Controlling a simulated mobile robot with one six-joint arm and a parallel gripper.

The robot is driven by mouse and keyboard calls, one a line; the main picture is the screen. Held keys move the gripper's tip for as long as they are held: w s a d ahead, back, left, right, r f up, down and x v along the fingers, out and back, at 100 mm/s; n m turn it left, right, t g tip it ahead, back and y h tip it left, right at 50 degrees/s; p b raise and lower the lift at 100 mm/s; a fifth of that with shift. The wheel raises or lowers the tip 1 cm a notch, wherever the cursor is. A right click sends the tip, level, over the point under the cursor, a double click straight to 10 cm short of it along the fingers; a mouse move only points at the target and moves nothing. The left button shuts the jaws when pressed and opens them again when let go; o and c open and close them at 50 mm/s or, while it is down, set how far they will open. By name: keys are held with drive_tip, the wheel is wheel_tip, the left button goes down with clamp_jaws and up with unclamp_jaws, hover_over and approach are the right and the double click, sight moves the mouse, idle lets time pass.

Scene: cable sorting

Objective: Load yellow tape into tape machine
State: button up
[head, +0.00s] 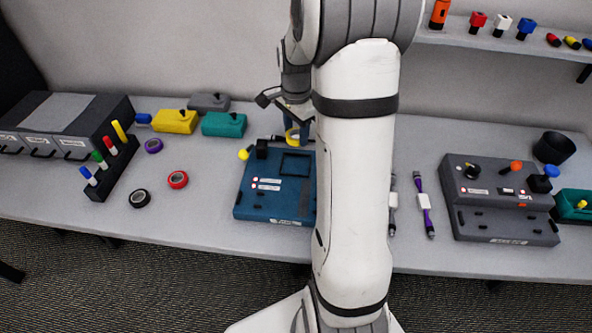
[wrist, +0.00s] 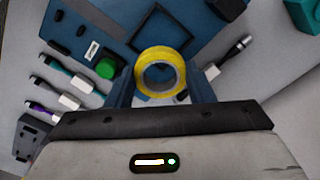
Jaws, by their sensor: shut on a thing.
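The yellow tape (wrist: 160,72) is a ring held between the two blue fingers of my gripper (wrist: 160,88) in the wrist view. It also shows in the head view (head: 292,136), partly hidden by the fingers. My gripper (head: 295,133) is shut on the tape above the back of the blue tape machine (head: 262,205). The machine has a dark square recess (head: 295,165), and in the wrist view the recess (wrist: 162,38) lies just beyond the tape. My arm hides the machine's right side in the head view. A green button (wrist: 106,68) shows beside the tape.
Purple (head: 153,146), red (head: 178,180) and black (head: 139,198) tapes lie left of the machine. A marker rack (head: 112,168) and drawers (head: 60,120) stand farther left. Yellow (head: 175,121) and teal (head: 223,124) boxes stand behind. A grey device (head: 500,195) is at right.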

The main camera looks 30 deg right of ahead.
sight(296, 165)
wheel_tip(296, 165, down, 10)
drive_tip(key=shift+p, duration=0.65)
drive_tip(key=shift+f, duration=0.2)
drive_tip(key=o, duration=0.7)
drive_tip(key=shift+r, duration=0.1)
wheel_tip(296, 165, up, 12)
drive_tip(key=b, duration=0.1)
drive_tip(key=s+a+r+n+t, duration=0.1)
drive_tip(key=s+a+r+n, duration=0.1)
drive_tip(key=s+a+n, duration=0.2)
drive_tip(key=s+a+r+n+t, duration=0.1)
drive_tip(key=s+a+r+n, duration=0.2)
drive_tip(key=s, duration=0.6)
drive_tip(key=s+a+r+n+t, duration=0.1)
drive_tip(key=s+a+r+n, duration=0.2)
drive_tip(key=s+a+n, duration=0.3)
drive_tip(key=shift+s+a+r+n, duration=0.15)
drive_tip(key=shift+a+n, duration=0.15)
drive_tip(key=shift+n, duration=0.4)
drive_tip(key=shift+s+a+f+n, duration=0.15)
drive_tip(key=shift+a+n, duration=0.15)
drive_tip(key=shift+n, duration=0.4)
